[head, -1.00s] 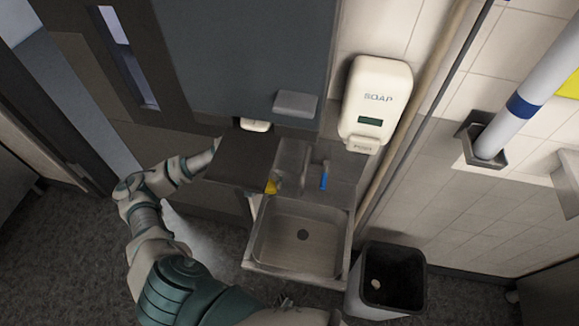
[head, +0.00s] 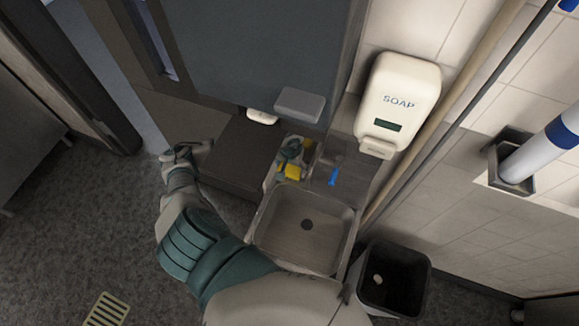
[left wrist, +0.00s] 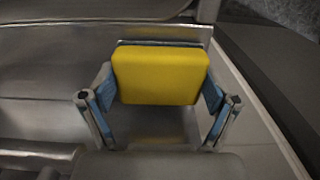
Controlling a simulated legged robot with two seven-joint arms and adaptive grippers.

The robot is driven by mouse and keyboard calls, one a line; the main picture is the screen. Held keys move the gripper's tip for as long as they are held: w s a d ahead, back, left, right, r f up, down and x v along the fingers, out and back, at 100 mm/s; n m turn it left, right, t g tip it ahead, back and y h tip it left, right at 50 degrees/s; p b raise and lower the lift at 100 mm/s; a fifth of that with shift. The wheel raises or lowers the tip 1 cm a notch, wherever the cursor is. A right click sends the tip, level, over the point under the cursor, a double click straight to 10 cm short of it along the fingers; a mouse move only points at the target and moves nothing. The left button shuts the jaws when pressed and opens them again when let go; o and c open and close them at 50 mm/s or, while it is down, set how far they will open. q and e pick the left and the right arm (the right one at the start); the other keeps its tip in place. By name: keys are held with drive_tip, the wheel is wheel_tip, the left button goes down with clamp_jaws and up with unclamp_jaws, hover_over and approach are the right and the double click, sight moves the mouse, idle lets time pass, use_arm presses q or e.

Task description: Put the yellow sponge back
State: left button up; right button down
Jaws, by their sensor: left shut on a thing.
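The yellow sponge (head: 293,171) shows at the back left corner of the sink (head: 262,232) in the head view. I cannot tell whether the sponge touches that surface. My right gripper is not in view.
The dark unit (head: 232,150) stands left of the sink. A small blue item (head: 333,176) is on the sink's back ledge. A soap dispenser (head: 397,95) hangs on the wall behind. A bin (head: 420,300) stands right of the sink. The basin looks empty.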

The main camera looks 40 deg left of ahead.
sight(291, 167)
use_arm(q)
drive_tip(key=shift+d, duration=0.1)
drive_tip(key=shift+f, duration=0.2)
drive_tip(key=o, duration=0.9)
drive_tip(key=shift+a, duration=0.3)
drive_tip(key=shift+o, duration=0.3)
drive_tip(key=shift+a+f, duration=0.1)
drive_tip(key=shift+a, duration=0.25)
drive_tip(key=shift+d, duration=0.25)
drive_tip(key=r, duration=0.6)
drive_tip(key=shift+d+r+b, duration=0.25)
drive_tip(key=shift+b, duration=0.15)
drive_tip(key=shift+a+r, duration=0.1)
drive_tip(key=shift+r, duration=2.85)
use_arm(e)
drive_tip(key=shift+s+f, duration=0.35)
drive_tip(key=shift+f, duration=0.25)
